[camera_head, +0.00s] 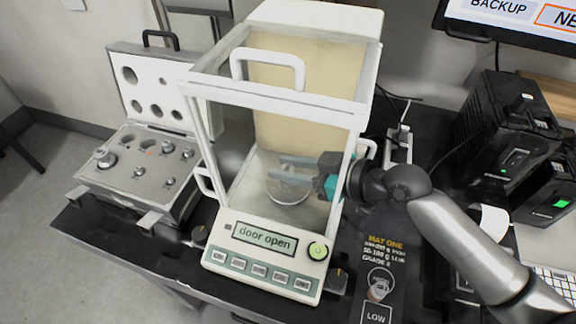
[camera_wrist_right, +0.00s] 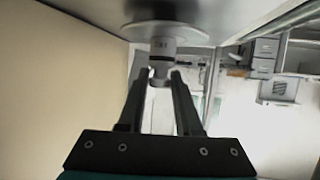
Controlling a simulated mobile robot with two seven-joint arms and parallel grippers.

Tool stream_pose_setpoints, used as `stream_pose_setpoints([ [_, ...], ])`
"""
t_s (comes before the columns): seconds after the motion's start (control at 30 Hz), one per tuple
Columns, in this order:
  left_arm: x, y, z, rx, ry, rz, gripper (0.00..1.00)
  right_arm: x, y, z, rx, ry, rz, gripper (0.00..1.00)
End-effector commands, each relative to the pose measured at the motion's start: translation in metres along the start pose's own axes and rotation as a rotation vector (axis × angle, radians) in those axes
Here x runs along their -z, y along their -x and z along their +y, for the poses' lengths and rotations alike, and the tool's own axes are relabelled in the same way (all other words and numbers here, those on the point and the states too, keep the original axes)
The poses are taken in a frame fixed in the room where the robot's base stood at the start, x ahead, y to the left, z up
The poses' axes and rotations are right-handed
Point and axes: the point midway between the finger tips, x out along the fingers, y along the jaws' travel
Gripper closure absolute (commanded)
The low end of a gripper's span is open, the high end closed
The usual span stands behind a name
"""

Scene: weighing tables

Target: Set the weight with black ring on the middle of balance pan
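The weight with black ring (camera_wrist_right: 162,50) stands upright on the balance pan (camera_wrist_right: 195,33) in the right wrist view, where the scene appears upside down. The balance pan also shows in the head view (camera_head: 287,193), inside the balance's glass chamber. My right gripper (camera_wrist_right: 161,73) reaches through the open right side of the chamber. Its fingers are apart on either side of the weight's knob end, with a narrow gap visible. In the head view the right gripper (camera_head: 280,168) lies over the pan and largely hides the weight. My left gripper is out of view.
The balance (camera_head: 265,258) reads "door open". A weight case (camera_head: 133,183) with several weights stands to its left. A label mat (camera_head: 383,270) lies right of the balance, and black boxes (camera_head: 505,135) stand farther right. The chamber's frame and top handle (camera_head: 268,58) are close around my gripper.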

Motion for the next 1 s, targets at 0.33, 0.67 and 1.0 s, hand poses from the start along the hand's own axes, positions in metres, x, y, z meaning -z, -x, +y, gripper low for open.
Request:
stream_pose_setpoints([
  [0.33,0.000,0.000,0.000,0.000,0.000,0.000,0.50,0.001,0.000,0.000,0.000,0.000,0.000,0.40],
  [0.67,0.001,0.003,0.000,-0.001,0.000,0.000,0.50,0.002,0.011,0.001,-0.001,0.000,-0.001,0.40],
  [1.0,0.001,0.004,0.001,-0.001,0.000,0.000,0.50,0.002,0.061,0.000,-0.001,0.002,-0.003,0.40],
])
